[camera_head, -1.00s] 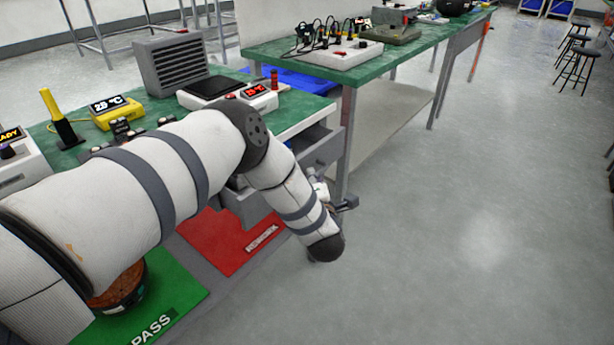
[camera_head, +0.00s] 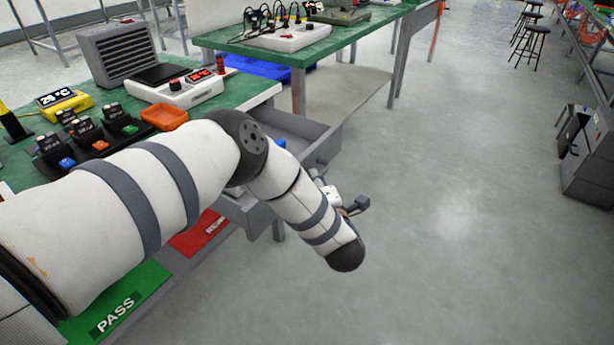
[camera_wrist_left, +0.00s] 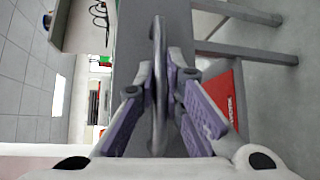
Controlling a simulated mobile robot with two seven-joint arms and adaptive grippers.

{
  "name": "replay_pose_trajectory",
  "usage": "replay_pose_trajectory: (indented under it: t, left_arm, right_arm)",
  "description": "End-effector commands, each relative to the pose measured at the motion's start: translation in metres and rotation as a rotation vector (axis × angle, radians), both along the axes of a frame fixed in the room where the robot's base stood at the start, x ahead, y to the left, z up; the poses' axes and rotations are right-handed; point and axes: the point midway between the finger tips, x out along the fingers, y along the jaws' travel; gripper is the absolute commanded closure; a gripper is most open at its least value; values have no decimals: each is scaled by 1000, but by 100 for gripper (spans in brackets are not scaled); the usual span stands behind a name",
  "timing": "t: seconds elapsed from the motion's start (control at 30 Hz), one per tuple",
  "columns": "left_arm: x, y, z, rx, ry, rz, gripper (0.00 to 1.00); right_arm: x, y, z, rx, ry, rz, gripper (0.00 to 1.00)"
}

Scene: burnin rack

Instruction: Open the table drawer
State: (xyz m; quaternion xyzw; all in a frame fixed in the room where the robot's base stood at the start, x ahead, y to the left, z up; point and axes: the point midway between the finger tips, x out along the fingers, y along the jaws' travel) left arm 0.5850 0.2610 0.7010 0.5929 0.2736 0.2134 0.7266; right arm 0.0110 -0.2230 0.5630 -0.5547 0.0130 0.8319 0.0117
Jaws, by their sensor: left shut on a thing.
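The grey table drawer (camera_head: 322,146) is pulled out from under the green-topped table (camera_head: 240,97) in the head view. Part of its open inside shows, with something blue in it. My left arm covers the middle of the drawer front. In the left wrist view, the drawer's grey front (camera_wrist_left: 135,35) carries a bar handle (camera_wrist_left: 158,110). My left gripper (camera_wrist_left: 160,78) has its purple-padded fingers on either side of this handle and is shut on it. In the head view the fingertips are hidden behind my arm. My right gripper is not in view.
The tabletop holds a grey vented box (camera_head: 117,55), a white device with a red display (camera_head: 190,88) and an orange tray (camera_head: 164,116). Red (camera_head: 195,236) and green (camera_head: 112,310) mats lie below at left. The floor right of the drawer is clear.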

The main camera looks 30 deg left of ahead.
Motion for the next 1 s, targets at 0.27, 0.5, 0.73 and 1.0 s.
replay_pose_trajectory:
  t: [0.27,0.5,0.73,1.0]
  left_arm:
    - [0,-3,0,-2,-1,0,100]
    - [0,-3,0,-1,-1,0,71]
    - [0,-2,0,-1,-1,0,70]
    - [-29,-28,5,-2,3,-4,70]
  right_arm:
    - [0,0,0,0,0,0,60]
    - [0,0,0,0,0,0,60]
    - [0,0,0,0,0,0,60]
    - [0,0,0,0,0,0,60]
